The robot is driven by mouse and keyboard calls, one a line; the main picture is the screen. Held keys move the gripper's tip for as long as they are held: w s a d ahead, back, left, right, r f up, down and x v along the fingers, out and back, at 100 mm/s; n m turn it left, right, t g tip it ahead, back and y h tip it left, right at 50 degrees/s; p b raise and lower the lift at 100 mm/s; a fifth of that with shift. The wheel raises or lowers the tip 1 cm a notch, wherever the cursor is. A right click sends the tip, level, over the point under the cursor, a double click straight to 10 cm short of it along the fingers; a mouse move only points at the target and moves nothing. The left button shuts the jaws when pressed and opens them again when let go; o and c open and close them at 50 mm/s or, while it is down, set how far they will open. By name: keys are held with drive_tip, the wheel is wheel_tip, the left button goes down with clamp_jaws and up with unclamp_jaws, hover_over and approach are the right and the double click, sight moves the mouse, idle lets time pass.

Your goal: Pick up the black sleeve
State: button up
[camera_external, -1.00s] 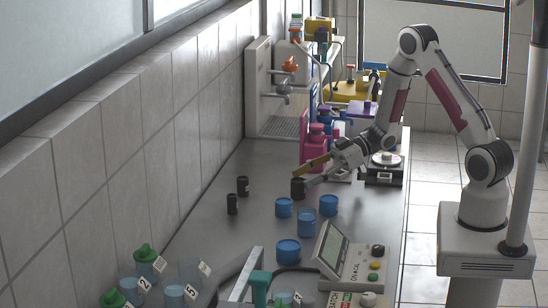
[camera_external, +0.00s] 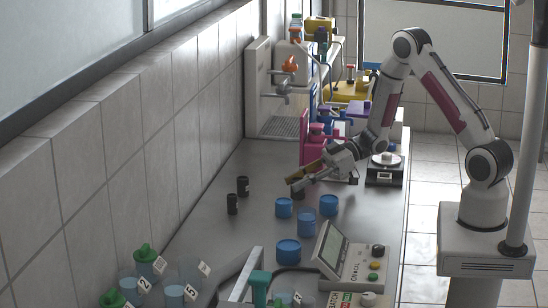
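A small black cylinder (camera_external: 298,195), which looks like a black sleeve, stands on the grey bench. Its upper part is hidden behind my gripper (camera_external: 293,184). My gripper reaches left and down from the arm, with its fingers at or just over the top of this cylinder. I cannot tell whether the fingers touch it or how far apart they are. Two more black cylinders stand upright near the wall, one farther back (camera_external: 242,186) and one nearer (camera_external: 232,204). I cannot tell which of the three is meant.
Several blue containers (camera_external: 288,251) stand just in front of the gripper. A control box with a screen (camera_external: 352,262) sits at the near right.

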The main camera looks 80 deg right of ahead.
sight(298, 180)
drive_tip(key=shift+c, duration=1)
drive_tip(key=shift+r, duration=0.1)
drive_tip(key=shift+r, duration=4.9)
drive_tip(key=shift+a, duration=0.1)
